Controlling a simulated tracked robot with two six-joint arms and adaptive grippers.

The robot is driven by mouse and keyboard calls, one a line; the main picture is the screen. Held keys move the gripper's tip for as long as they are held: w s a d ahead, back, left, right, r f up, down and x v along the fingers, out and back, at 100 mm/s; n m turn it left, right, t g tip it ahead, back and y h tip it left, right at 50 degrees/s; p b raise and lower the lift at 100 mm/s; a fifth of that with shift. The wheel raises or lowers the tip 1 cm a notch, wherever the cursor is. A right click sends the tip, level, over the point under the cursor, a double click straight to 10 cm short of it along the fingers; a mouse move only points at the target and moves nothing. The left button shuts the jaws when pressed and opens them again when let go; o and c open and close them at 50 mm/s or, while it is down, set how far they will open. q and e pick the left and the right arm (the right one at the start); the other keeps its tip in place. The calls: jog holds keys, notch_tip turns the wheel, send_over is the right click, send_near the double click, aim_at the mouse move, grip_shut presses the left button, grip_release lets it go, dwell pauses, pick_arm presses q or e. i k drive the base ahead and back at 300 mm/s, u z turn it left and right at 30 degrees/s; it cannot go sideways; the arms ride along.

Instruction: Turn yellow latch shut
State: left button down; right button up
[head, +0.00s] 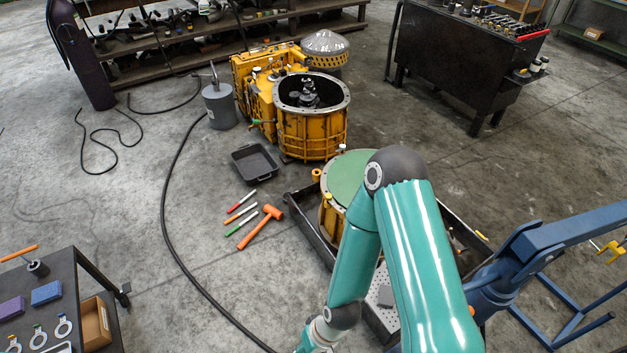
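A small yellow piece (608,250) shows by the blue frame at the right edge; I cannot tell whether it is the latch or how it is turned. A yellow housing with a green top (350,176) stands in a dark tray, partly hidden behind my teal arm. That arm rises from the bottom right and bends down to the bottom edge, where its wrist is cut off. Its gripper is out of the picture. My other arm and gripper do not show.
A blue hoist frame (570,232) stands at the right. An open yellow transmission case (312,130) stands behind the dark tray (307,228). An orange mallet (262,225) and several markers lie on the floor. A dark bench (60,275) is at lower left.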

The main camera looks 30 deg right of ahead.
aim_at(328, 195)
jog(key=u, duration=0.15)
jog(key=i, duration=0.9)
jog(key=z, duration=1.5)
jog(key=i, duration=0.85)
jog(key=u, duration=1.25)
